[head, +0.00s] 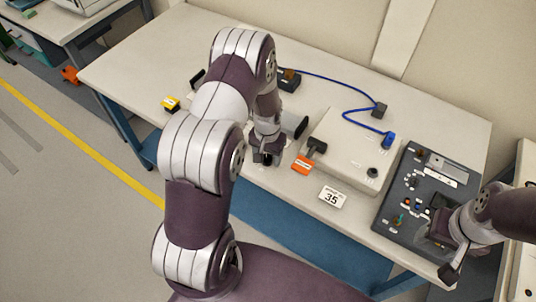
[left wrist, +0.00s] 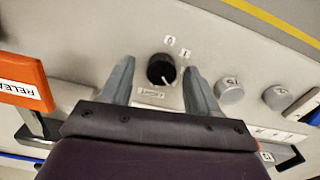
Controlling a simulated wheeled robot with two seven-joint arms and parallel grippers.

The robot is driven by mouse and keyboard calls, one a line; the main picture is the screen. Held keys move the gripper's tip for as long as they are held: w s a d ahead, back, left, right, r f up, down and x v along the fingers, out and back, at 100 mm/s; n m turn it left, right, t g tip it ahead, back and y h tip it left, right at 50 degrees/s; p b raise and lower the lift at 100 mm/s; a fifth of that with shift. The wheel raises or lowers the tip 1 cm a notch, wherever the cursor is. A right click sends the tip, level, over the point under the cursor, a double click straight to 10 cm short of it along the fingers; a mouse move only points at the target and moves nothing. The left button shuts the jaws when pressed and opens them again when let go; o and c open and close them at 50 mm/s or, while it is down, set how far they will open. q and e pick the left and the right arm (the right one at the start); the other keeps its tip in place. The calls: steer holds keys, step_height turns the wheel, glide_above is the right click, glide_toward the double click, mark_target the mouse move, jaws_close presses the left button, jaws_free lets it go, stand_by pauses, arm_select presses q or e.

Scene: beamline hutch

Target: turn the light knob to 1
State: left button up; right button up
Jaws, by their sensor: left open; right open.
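The light knob (left wrist: 161,69) is a round black knob on a pale panel in the left wrist view. Labels 0 (left wrist: 169,39) and 1 (left wrist: 185,53) sit above it, and a LIGHT label (left wrist: 151,93) below it. A small pale mark shows near the knob's lower edge; I cannot tell its exact setting. My left gripper (left wrist: 160,82) is open, with a finger on each side of the knob and visible gaps. In the head view my left gripper (head: 265,157) hides the knob. My right gripper (head: 448,262) is open by the dark control board.
An orange RELEASE lever (left wrist: 20,84) is left of the knob. Grey round buttons (left wrist: 229,90) are to its right. On the bench are a pale box (head: 345,150) with a blue cable (head: 350,107), a 35 card (head: 332,197) and a dark control board (head: 395,225).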

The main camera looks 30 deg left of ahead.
arm_select(q)
steer(key=shift+w+a+f, duration=0.1)
steer(key=shift+a+f, duration=0.1)
steer(key=shift+f, duration=0.2)
steer(key=shift+d, duration=0.1)
steer(key=shift+c, duration=0.2)
steer(key=c, duration=1)
